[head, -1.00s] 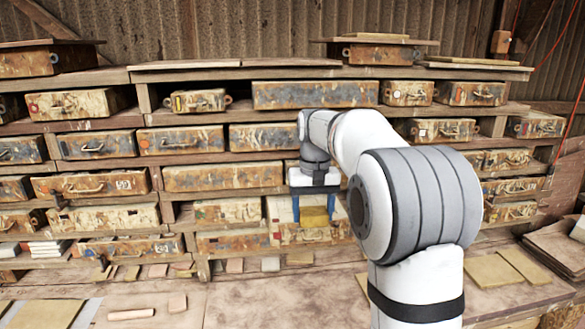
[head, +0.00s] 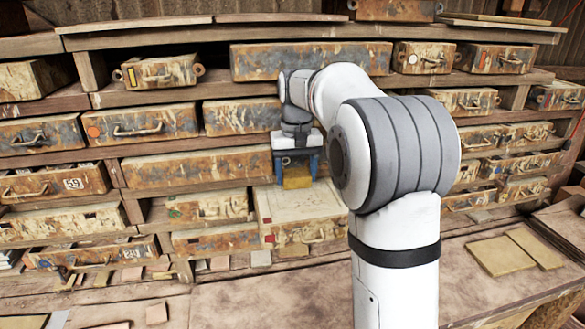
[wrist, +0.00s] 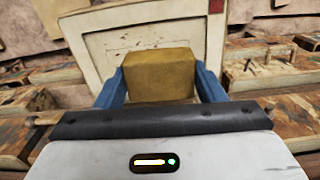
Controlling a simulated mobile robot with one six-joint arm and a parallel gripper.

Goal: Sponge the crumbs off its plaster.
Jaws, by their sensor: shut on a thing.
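My gripper (head: 297,174) is shut on a yellow-brown sponge block (head: 297,178), with a blue finger at each side of it. The sponge also shows in the wrist view (wrist: 160,76). A pulled-out mould case with a pale plaster face (head: 300,205) sits low in the rack, below the gripper in the head view. In the wrist view the plaster (wrist: 100,55) spreads behind the sponge, with small dark crumbs (wrist: 122,55) on it. The sponge hides part of the plaster. I cannot tell whether it touches it.
Rusty, stained cases with handles fill the wooden rack, such as a long case (head: 195,167) left of my gripper. A bench (head: 480,275) runs in front with flat tan boards (head: 495,255) on it. Small blocks (head: 157,313) lie at the front left.

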